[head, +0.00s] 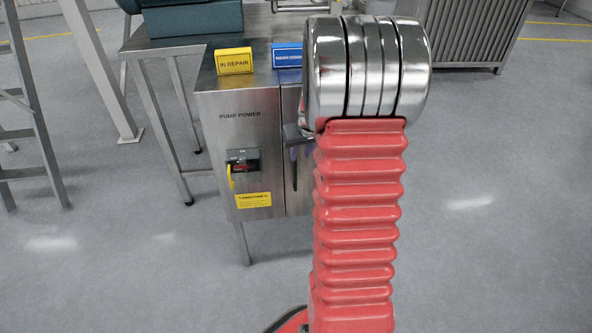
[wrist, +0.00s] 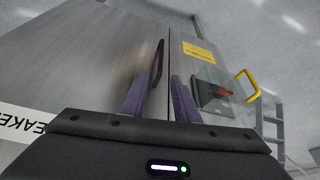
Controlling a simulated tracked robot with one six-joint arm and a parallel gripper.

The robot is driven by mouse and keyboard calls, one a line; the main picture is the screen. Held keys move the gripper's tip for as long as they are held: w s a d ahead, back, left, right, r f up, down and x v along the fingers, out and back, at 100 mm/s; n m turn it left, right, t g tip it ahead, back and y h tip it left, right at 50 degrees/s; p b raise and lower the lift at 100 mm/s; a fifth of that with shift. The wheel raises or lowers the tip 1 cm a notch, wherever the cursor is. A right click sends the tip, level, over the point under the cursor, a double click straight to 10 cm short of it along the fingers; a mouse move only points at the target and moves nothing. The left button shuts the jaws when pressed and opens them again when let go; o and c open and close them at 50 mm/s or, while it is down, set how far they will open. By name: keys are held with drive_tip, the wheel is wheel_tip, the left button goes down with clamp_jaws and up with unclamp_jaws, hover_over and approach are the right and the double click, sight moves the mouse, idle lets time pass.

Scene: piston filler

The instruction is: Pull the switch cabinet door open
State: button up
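A slim black door handle (wrist: 158,60) stands near that seam; in the head view the handle (head: 294,172) shows just left of my arm. My gripper (wrist: 161,80) is open, its two purple fingers spread at the handle, which shows between the tips. Contact cannot be told. My arm hides most of the door and gripper in the head view.
The neighbouring "PUMP POWER" panel has a red-black switch (wrist: 213,95) with a yellow lever (wrist: 249,84) and a yellow label (head: 253,200). Yellow "IN REPAIR" (head: 234,62) and blue (head: 287,55) signs stand on top. A ladder (head: 28,100) stands left. The floor in front is clear.

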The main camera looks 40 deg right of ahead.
sight(296, 168)
drive_tip(key=shift+x, duration=6.85)
drive_tip(key=shift+c, duration=0.5)
clamp_jaws()
